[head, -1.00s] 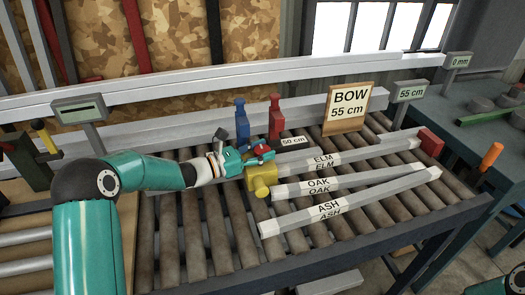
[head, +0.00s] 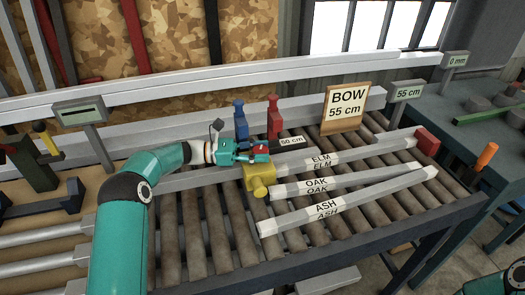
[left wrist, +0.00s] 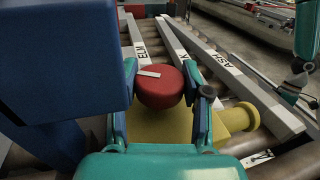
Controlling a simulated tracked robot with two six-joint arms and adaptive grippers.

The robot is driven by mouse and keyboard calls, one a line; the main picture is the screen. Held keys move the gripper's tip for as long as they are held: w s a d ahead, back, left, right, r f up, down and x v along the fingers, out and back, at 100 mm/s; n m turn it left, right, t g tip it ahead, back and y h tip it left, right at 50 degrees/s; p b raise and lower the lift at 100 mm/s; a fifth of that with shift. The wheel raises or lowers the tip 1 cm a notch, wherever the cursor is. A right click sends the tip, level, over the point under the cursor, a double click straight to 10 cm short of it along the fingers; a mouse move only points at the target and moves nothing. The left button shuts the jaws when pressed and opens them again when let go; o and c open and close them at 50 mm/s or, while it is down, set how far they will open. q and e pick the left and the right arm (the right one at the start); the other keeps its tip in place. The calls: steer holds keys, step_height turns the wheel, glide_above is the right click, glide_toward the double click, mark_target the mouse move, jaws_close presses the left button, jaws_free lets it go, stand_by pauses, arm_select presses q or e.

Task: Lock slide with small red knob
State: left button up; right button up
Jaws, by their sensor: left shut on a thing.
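The small red knob (head: 261,149) sits on top of the yellow slide block (head: 259,180) on the roller bench. My left gripper (head: 250,153) reaches in from the left and is shut on the knob. In the left wrist view the knob (left wrist: 160,88) lies between the two fingers, with a white mark on its top. The yellow block (left wrist: 180,125) shows below it, with a round yellow end to the right. The fingers hide the knob's sides. My right gripper cannot be made out.
A blue upright (head: 240,120) and a red upright (head: 274,118) stand just behind the knob; the blue one is close to my gripper. Bars marked ELM (head: 340,157), OAK (head: 350,179) and ASH (head: 345,201) lie to the right. A BOW 55 cm sign (head: 346,107) stands behind.

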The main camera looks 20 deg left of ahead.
arm_select(q)
steer(key=shift+w+a+r+m+g, duration=0.15)
steer(key=shift+a+r+m+g, duration=0.1)
steer(key=shift+m+g, duration=0.15)
steer(key=o, duration=1)
steer(key=shift+o, duration=0.9)
steer(key=shift+f, duration=0.1)
steer(key=shift+d, duration=0.15)
steer(key=shift+f, duration=0.1)
steer(key=shift+v, duration=4)
steer(key=shift+w+f, duration=0.1)
steer(key=shift+c, duration=0.2)
